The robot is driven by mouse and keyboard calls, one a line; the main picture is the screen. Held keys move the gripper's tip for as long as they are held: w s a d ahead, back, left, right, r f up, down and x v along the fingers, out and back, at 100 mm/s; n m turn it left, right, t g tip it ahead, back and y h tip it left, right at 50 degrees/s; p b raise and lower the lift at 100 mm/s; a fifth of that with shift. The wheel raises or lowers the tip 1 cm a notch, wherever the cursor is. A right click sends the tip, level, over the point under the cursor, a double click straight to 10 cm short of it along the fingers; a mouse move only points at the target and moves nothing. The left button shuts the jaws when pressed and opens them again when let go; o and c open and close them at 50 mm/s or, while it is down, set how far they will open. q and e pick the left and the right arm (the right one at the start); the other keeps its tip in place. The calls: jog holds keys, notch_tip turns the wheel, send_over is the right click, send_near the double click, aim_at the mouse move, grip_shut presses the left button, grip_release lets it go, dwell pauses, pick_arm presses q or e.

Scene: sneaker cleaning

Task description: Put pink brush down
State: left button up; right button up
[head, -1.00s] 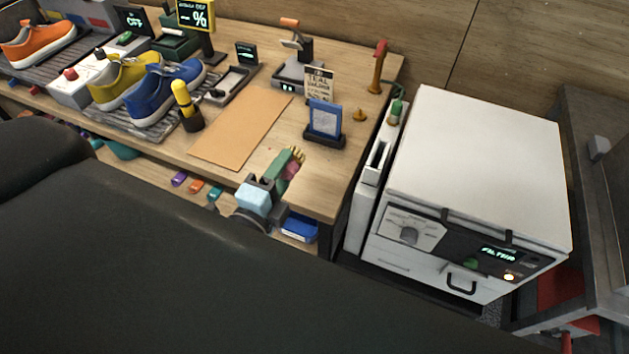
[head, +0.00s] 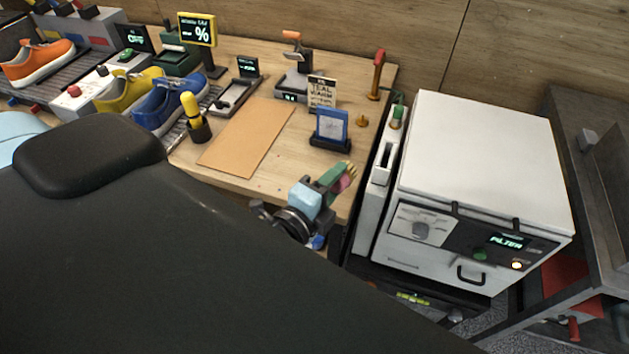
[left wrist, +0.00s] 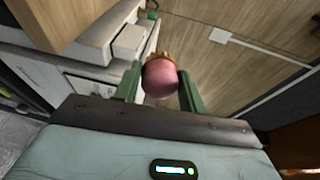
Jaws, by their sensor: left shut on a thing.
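The pink brush (left wrist: 160,76) is between the two green fingers of my left gripper (left wrist: 158,90) in the left wrist view, with its rounded pink end toward the camera and tan bristles at the far end. My left gripper is shut on it. In the head view my left gripper (head: 335,180) is over the front right edge of the wooden table (head: 270,182), and the brush (head: 349,178) shows as a small pink and tan bit at its tip. The brush is apart from the tabletop as far as I can tell. My right gripper is out of view.
A tan mat (head: 250,135) lies bare on the table. A blue framed stand (head: 331,128) is just behind the gripper. A yellow-handled tool in a holder (head: 195,120) and a blue sneaker (head: 170,102) are left. A white cabinet machine (head: 480,170) stands right of the table.

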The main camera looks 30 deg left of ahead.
pick_arm(q)
jog(key=w+d+f+m+g+h, duration=0.1)
jog(key=w+d+f+m+g, duration=0.15)
jog(key=d+f+g, duration=0.6)
jog(key=s+a+r+m+g+y, duration=0.1)
jog(key=s+a+r+m+g, duration=0.2)
jog(key=s+a+g, duration=0.5)
jog(key=a, duration=0.4)
jog(key=shift+s+r+y, duration=0.15)
jog(key=shift+s+y, duration=0.1)
jog(key=shift+y, duration=0.15)
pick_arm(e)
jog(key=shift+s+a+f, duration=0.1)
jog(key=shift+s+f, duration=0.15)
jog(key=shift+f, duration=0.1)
